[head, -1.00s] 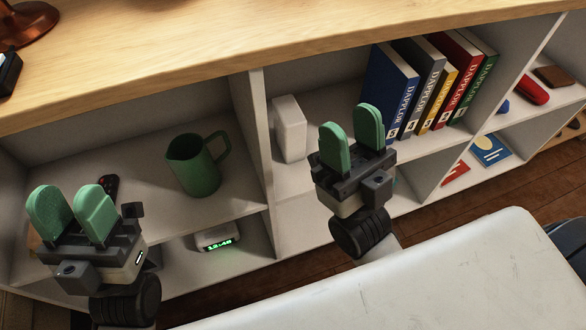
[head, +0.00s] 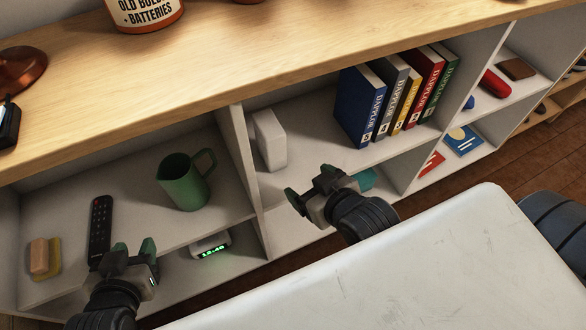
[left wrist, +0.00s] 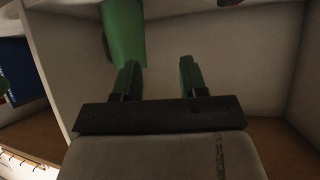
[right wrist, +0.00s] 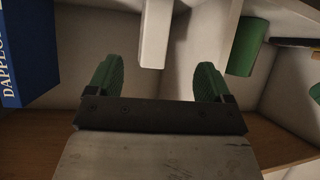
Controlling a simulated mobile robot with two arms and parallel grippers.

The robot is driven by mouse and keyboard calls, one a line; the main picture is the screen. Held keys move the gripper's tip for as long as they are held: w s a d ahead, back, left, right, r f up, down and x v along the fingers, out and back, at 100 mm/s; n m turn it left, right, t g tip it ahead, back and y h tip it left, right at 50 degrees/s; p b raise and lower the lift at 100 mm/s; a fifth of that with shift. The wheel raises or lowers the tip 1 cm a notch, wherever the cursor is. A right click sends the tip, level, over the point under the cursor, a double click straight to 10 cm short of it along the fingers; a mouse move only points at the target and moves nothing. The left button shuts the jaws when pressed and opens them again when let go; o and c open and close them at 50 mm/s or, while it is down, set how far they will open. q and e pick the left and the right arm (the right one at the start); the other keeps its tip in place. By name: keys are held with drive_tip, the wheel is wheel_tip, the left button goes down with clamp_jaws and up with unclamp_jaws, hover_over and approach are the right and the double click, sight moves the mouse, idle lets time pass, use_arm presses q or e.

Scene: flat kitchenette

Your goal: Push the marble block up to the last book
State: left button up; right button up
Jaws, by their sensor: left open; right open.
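The white marble block (head: 270,138) stands upright in the middle compartment, near its left divider. The blue book (head: 359,105) is the leftmost of a row of upright books on the right of that compartment, with a clear gap between it and the block. My right gripper (head: 308,187) is open and empty in front of the compartment, below and right of the block. In the right wrist view the block (right wrist: 155,35) shows beyond and between the fingertips, apart from them; the blue book (right wrist: 28,55) is at the left. My left gripper (head: 133,250) is open and empty before the left compartment.
The left compartment holds a green mug (head: 184,181), a black remote (head: 100,228) and a sponge (head: 44,258). A clock (head: 210,245) sits below. A divider (head: 240,160) separates the compartments. The shelf floor between block and blue book is clear.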

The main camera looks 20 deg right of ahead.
drive_tip(key=s+d+f+n+g+h+p, duration=0.2)
drive_tip(key=s+d+f+g+h, duration=0.1)
drive_tip(key=s+d+f+g, duration=0.15)
use_arm(q)
drive_tip(key=s+a+f+g+y, duration=0.1)
drive_tip(key=s+a+f+g, duration=0.25)
drive_tip(key=s+g, duration=0.3)
use_arm(e)
drive_tip(key=n+t+y, duration=0.2)
drive_tip(key=n+t, duration=0.9)
drive_tip(key=n, duration=2.1)
approach(277, 150)
drive_tip(key=shift+w+r, duration=0.1)
drive_tip(key=shift+w, duration=0.85)
use_arm(q)
drive_tip(key=w+d+r+t, duration=0.1)
drive_tip(key=w+t, duration=0.1)
drive_tip(key=w+d+r+t, duration=0.1)
drive_tip(key=w+t, duration=0.1)
drive_tip(key=shift+d+r, duration=0.2)
drive_tip(key=shift+r, duration=0.2)
